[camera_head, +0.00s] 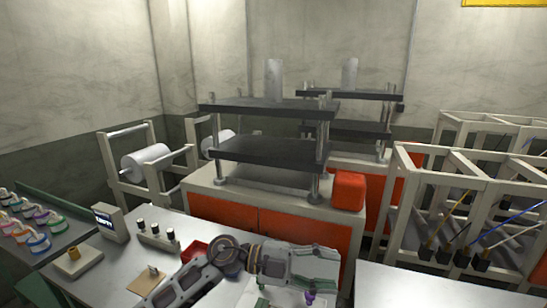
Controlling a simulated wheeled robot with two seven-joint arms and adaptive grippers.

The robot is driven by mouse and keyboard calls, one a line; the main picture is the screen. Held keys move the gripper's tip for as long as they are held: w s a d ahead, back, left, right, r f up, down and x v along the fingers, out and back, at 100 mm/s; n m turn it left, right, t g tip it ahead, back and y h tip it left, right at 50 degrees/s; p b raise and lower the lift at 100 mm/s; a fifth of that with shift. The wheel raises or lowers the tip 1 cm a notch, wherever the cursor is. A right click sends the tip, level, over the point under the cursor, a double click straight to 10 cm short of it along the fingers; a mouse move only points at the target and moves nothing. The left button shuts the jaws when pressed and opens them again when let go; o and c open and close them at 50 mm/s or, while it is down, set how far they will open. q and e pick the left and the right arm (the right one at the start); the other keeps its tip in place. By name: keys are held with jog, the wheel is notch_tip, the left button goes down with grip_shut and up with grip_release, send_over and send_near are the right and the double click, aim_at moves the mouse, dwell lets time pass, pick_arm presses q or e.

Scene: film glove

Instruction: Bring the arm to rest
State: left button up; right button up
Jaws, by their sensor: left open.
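My left arm comes in from the bottom, bends at a dark round joint, and points right over the white worktop. My left gripper (328,268) is at the end of it, above the worktop's right edge and in front of the orange-fronted press cabinet. Its jaws are open, and I see nothing held between them. A small purple item (310,297) shows just below the gripper; I cannot tell what it stands on. My right gripper is not in view.
The white worktop (120,262) holds a control box (110,222), a knobbed panel (157,237), a red tray (194,251) and a tan board (147,280). A press (265,150) stands behind. Another white surface (420,285) at right is bare. Racks (470,190) stand beyond it.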

pick_arm(q)
jog(key=w+a+r+n+t+y, duration=0.1)
jog(key=w+a+r+n+t, duration=0.2)
jog(key=w+a+n+t, duration=0.5)
jog(key=w+a+r+n+t+y, duration=0.2)
jog(key=w+a+r+n+t, duration=0.1)
jog(key=n+t, duration=0.9)
jog(key=a+f+n+g+y, duration=0.2)
jog(key=a+f+n+y, duration=0.7)
jog(key=a+f+y, duration=0.7)
jog(key=s+a+f+g+h, duration=0.1)
jog(key=s+a+f+g, duration=0.2)
jog(key=s+f+g, duration=0.55)
jog(key=s+a+f+g+h, duration=0.1)
jog(key=s+a+f+g, duration=0.2)
jog(key=s+f, duration=0.95)
jog(key=s+f+g, duration=0.1)
jog(key=s+f, duration=0.1)
jog(key=f, duration=1.3)
jog(key=s+f, duration=0.3)
jog(key=f, duration=1.3)
jog(key=s+a+f, duration=0.2)
jog(key=s+f, duration=0.7)
jog(key=s, duration=0.2)
jog(key=s+a+f+g, duration=0.1)
jog(key=s+a+f, duration=0.1)
jog(key=s+f, duration=0.8)
jog(key=shift+s+a+f+y, duration=0.25)
jog(key=shift+s+f+y, duration=0.05)
jog(key=shift+s, duration=0.25)
